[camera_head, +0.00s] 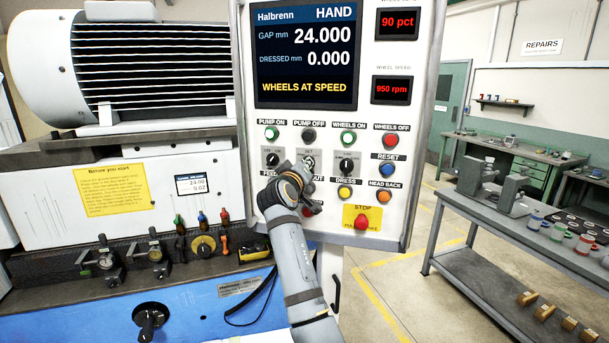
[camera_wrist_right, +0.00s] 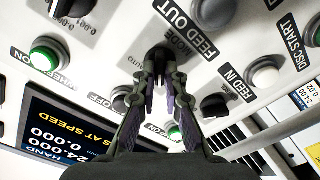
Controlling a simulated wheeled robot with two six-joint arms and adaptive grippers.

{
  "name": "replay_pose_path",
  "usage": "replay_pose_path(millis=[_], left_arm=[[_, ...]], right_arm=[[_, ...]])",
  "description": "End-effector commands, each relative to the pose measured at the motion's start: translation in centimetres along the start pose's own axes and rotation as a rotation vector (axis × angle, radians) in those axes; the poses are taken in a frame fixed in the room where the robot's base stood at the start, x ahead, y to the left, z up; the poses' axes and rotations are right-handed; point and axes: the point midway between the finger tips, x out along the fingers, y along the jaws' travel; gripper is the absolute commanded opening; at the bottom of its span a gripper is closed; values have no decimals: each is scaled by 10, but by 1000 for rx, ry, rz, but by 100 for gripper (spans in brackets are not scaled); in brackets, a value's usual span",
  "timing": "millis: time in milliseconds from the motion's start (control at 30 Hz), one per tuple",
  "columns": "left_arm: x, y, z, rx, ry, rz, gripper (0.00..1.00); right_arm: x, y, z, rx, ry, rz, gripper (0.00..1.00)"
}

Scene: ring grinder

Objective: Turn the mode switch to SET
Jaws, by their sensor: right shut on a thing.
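The mode switch (camera_head: 308,161) is a dark rotary knob on the grey control panel, below the pump-off button, with a SET label above it in the head view. In the right wrist view, its dark mount (camera_wrist_right: 157,58) sits beside the MODE and AUTO labels. My right gripper (camera_head: 307,174) reaches up to it from below. In the wrist view, its fingers (camera_wrist_right: 157,88) are closed in on the knob from both sides. The fingers hide much of the knob, so its exact pointing is unclear. The panel screen (camera_head: 305,50) reads HAND. My left gripper is not in view.
The pump-off button (camera_head: 308,135) is just above, and the dress knob (camera_head: 346,164) is to the right. The reset button (camera_head: 388,169) and red stop button (camera_head: 361,221) are near my arm. A grey bench (camera_head: 500,225) stands at the right.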

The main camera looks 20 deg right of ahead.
Motion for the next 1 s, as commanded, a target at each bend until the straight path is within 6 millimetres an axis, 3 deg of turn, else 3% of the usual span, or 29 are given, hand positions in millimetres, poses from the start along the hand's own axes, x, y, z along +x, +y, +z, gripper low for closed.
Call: replay_pose_path(millis=[33,100,400,1000], left_arm=[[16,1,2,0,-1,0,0],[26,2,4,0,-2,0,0],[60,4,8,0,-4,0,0],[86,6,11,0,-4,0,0]], right_arm=[[0,-5,7,37,0,1,0],[0,-6,7,99,-1,0,0],[0,-4,6,366,-2,-1,0],[0,-2,4,676,-7,-2,0]])
